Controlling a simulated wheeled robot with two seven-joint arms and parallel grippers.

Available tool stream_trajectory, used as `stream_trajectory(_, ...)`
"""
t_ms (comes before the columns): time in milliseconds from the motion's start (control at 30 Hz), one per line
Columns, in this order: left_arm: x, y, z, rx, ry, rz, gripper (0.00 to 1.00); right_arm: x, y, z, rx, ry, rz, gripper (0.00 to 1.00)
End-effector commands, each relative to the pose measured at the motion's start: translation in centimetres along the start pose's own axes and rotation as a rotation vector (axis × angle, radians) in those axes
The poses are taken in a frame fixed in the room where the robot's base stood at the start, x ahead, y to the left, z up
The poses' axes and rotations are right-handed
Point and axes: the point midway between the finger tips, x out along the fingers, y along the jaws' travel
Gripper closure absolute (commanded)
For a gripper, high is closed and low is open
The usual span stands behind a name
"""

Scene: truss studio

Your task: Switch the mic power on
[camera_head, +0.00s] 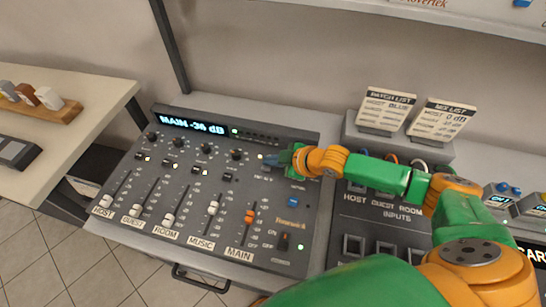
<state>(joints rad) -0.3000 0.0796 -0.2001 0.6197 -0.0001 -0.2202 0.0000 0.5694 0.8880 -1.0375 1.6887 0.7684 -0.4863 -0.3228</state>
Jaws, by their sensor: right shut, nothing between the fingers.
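The grey mixing console (300,222) lies on the bench, with a lit display (190,125) reading "MAIN -36 dB". My right gripper (272,160) is shut and empty, with its fingertips at the console's upper right. They cover part of a small control and its label there, so I cannot read which it is or tell contact. A small light (261,157) glows beside the fingertips. My left gripper is out of view.
Several faders line the console's front, including the orange main fader (249,217). A patch panel (380,207) labelled for host, guest and room inputs stands to the right, under my right arm. Two cards (387,107) (443,119) stand behind it. A side table (90,85) is at left.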

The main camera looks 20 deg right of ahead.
Motion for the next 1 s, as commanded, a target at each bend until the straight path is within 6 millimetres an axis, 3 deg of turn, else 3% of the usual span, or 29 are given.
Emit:
stream_trajectory(133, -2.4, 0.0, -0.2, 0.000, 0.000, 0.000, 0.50, -1.4, 0.8, -1.5, 0.001, -0.001, 0.001, 1.00)
stream_trajectory(267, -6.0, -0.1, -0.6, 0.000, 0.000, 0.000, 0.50, -3.5, 2.0, -3.9, 0.004, -0.002, 0.002, 1.00)
stream_trajectory(333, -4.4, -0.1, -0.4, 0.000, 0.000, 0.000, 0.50, -4.3, 2.1, -2.6, 0.000, -0.005, 0.007, 1.00)
stream_trajectory(500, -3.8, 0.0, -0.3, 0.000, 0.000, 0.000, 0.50, -8.1, 3.2, -2.4, -0.001, -0.006, 0.007, 1.00)
stream_trajectory(700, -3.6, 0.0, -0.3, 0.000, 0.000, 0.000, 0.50, -11.2, 4.0, -2.3, 0.001, -0.003, 0.006, 1.00)
stream_trajectory(1000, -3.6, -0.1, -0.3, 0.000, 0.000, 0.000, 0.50, -12.1, 4.2, -2.4, 0.003, -0.001, 0.003, 1.00)
